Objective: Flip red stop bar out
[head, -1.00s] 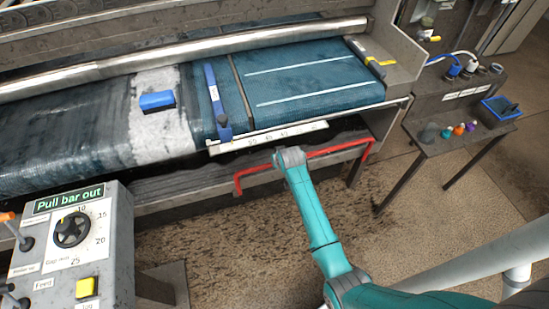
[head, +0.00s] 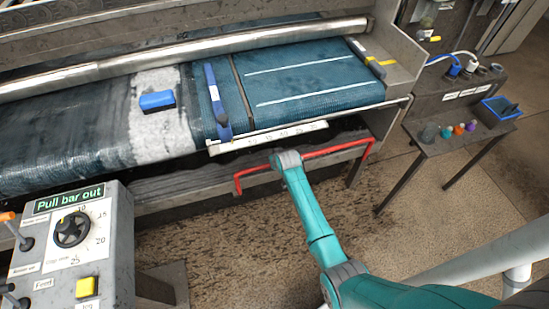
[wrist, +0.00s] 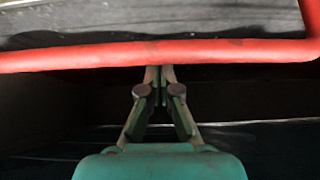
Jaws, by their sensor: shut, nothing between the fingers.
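The red stop bar (head: 325,152) runs below the front edge of the machine bed, with a bent-down end at its left and another at its right. In the wrist view the bar (wrist: 90,56) crosses the whole upper part and bends upward at the far right. My gripper (wrist: 162,72) is shut and empty, with its tips at the bar's lower edge in that view. The tips are partly hidden behind the bar, and I cannot tell if they touch it. In the head view my arm hides the gripper and the middle of the bar.
A control box with a "Pull bar out" sign (head: 69,199) stands at the front left. A small side table (head: 455,138) with several bottles stands at the right. The floor between is open.

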